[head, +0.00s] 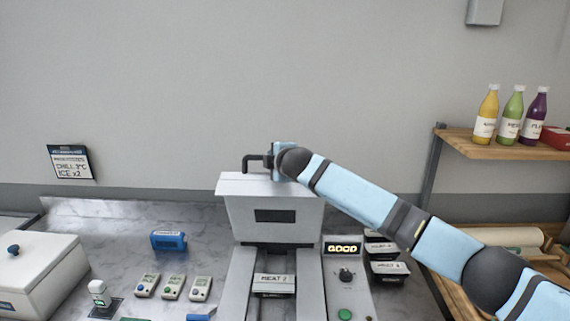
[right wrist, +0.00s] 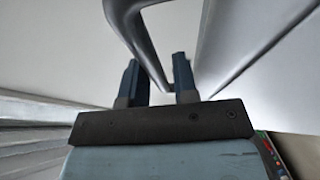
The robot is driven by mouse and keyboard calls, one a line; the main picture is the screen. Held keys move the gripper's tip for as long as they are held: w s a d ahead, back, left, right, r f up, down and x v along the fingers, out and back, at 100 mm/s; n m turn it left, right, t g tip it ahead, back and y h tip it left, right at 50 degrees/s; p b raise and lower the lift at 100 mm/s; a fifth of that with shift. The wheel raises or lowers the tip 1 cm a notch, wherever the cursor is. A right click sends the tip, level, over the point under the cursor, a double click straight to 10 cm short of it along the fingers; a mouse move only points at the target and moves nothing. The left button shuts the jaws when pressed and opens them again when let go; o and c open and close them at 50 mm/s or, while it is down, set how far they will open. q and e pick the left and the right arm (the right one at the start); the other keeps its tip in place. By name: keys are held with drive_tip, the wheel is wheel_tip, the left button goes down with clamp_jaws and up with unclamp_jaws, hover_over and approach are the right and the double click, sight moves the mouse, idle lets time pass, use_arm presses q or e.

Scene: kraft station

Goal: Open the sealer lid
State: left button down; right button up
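The sealer (head: 274,216) stands at the middle of the counter in the head view. Its pale lid has a flat white top plate (head: 240,184) and a dark front window. A dark bent handle (head: 254,160) rises above the lid's top. My right gripper (head: 276,160) is at this handle, its arm reaching in from the right. The exact contact is partly hidden. My left gripper is not in view.
A lit GOOD display (head: 342,248) and a knob sit right of the sealer. Black labelled trays (head: 390,268) lie beyond. Left are a blue device (head: 168,241), several small meters and a white lidded box (head: 40,270). A bottle shelf (head: 480,140) stands at right.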

drive_tip(key=b+v, duration=0.3)
drive_tip(key=v, duration=0.9)
drive_tip(key=shift+s+d, duration=0.2)
drive_tip(key=shift+s, duration=0.05)
drive_tip(key=s+d+f+m+g+y, duration=0.1)
drive_tip(key=s+d+f+m, duration=0.3)
drive_tip(key=f, duration=0.6)
drive_tip(key=s+a+f+m, duration=0.1)
drive_tip(key=s+f+m, duration=0.1)
drive_tip(key=s+f, duration=0.65)
drive_tip(key=s+d+f+m+g+y, duration=0.1)
drive_tip(key=s+d+f+m, duration=0.15)
drive_tip(key=f, duration=1.05)
drive_tip(key=s+d+f+m+h, duration=0.1)
drive_tip(key=s+d+f+m, duration=0.2)
drive_tip(key=s+d+f, duration=0.2)
drive_tip(key=s+d+f+m+h, duration=0.2)
drive_tip(key=s+d+f, duration=0.3)
drive_tip(key=s, duration=0.7)
drive_tip(key=s+d+f+m+h, duration=0.1)
drive_tip(key=s+d+f+m, duration=0.3)
drive_tip(key=s+f, duration=0.4)
drive_tip(key=shift+s+d+f+m+h, duration=0.4)
drive_tip(key=shift+s+d, duration=0.1)
drive_tip(key=shift+s, duration=0.1)
